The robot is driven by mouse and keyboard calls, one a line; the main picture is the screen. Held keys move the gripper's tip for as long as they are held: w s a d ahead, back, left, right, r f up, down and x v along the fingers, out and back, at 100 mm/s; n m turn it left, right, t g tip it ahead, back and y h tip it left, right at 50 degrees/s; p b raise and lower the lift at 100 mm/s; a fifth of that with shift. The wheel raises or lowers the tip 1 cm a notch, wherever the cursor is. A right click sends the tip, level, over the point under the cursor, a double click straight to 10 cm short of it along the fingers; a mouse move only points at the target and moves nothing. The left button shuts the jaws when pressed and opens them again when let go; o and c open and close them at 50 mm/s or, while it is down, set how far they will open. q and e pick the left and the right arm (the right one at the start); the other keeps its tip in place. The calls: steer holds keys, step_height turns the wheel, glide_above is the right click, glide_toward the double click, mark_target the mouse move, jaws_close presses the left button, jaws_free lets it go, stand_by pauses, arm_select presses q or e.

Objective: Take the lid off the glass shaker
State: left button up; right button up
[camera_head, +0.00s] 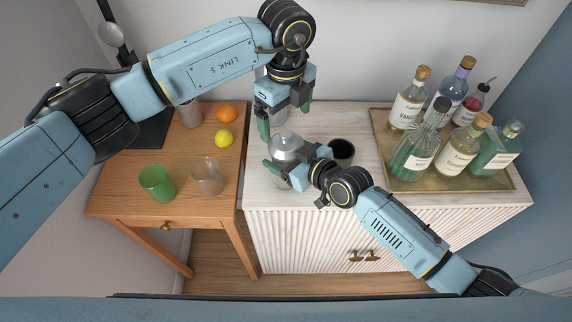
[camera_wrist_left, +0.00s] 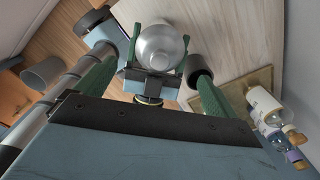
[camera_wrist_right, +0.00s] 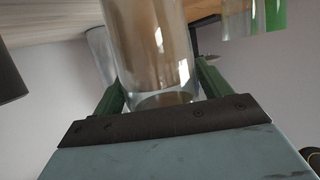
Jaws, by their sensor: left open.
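The glass shaker stands upright near the left of the white cabinet top. Its rounded silvery lid (camera_head: 284,140) is on it, and the lid also shows from above in the left wrist view (camera_wrist_left: 160,45). My right gripper (camera_head: 283,172) comes from the front right with a finger on each side of the shaker. In the right wrist view the clear shaker body (camera_wrist_right: 152,45) stands between those fingers, which look closed on it. My left gripper (camera_head: 284,122) points down, open and empty, above and slightly behind the lid. In its wrist view the lid shows beyond the spread fingers.
A dark cup (camera_head: 342,150) stands close right of the shaker. A brass tray (camera_head: 400,187) with several bottles is further right. The wooden table (camera_head: 120,205) at left holds a green glass (camera_head: 157,183), a clear glass (camera_head: 206,177), a lemon (camera_head: 224,138) and an orange (camera_head: 227,113).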

mark_target(286, 133)
steer(key=c, duration=0.9)
arm_select(q)
steer(key=shift+o, duration=0.6)
steer(key=shift+r, duration=0.1)
arm_select(e)
steer(key=shift+c, duration=0.2)
arm_select(q)
steer(key=shift+m, duration=0.3)
step_height(286, 133, up, 4)
steer(key=shift+r, duration=0.15)
step_height(286, 133, down, 12)
steer(key=shift+r, duration=0.1)
steer(key=c, duration=1.1)
steer(key=shift+r, duration=0.1)
steer(key=shift+r, duration=0.1)
